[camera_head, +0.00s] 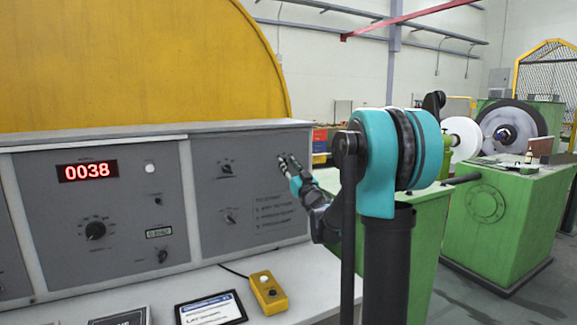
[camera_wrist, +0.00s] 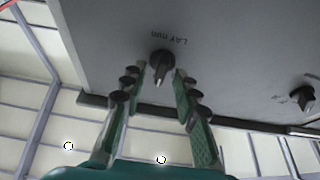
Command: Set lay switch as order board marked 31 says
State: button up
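In the wrist view, a black knob (camera_wrist: 160,66) with a pale pointer sits on the grey panel beside the inverted label "LAY mm". My gripper (camera_wrist: 160,82) is open, its fingers apart on either side of this knob; contact cannot be told. In the head view, my gripper (camera_head: 286,160) is to the right of the panel's upper knob (camera_head: 226,169), with another knob (camera_head: 230,216) below. A framed board (camera_head: 210,310) lies on the desk and a second dark-framed board (camera_head: 120,318) is partly cut off. Their writing is too small to read.
The left panel has a red display (camera_head: 87,171) reading 0038, a large knob (camera_head: 95,230) and a white button (camera_head: 150,168). A yellow box (camera_head: 268,292) with a button sits on the desk. Another knob (camera_wrist: 304,97) shows at right in the wrist view. Green machines (camera_head: 505,215) stand behind.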

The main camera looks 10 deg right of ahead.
jog(key=shift+c, duration=0.6)
grip_shut()
jog(key=shift+n, duration=0.4)
jog(key=n+g+y, duration=0.1)
jog(key=n, duration=0.2)
jog(key=n+y, duration=0.2)
jog(key=n, duration=0.1)
jog(key=shift+d+g, duration=0.1)
jog(key=shift+g, duration=0.3)
jog(key=shift+n+g+y, duration=0.45)
jog(key=shift+n+g, duration=0.05)
jog(key=shift+n, duration=0.95)
jog(key=shift+n+g+y, duration=0.45)
jog(key=shift+n+g, duration=0.05)
jog(key=shift+n, duration=0.95)
jog(key=shift+o, duration=0.6)
grip_release()
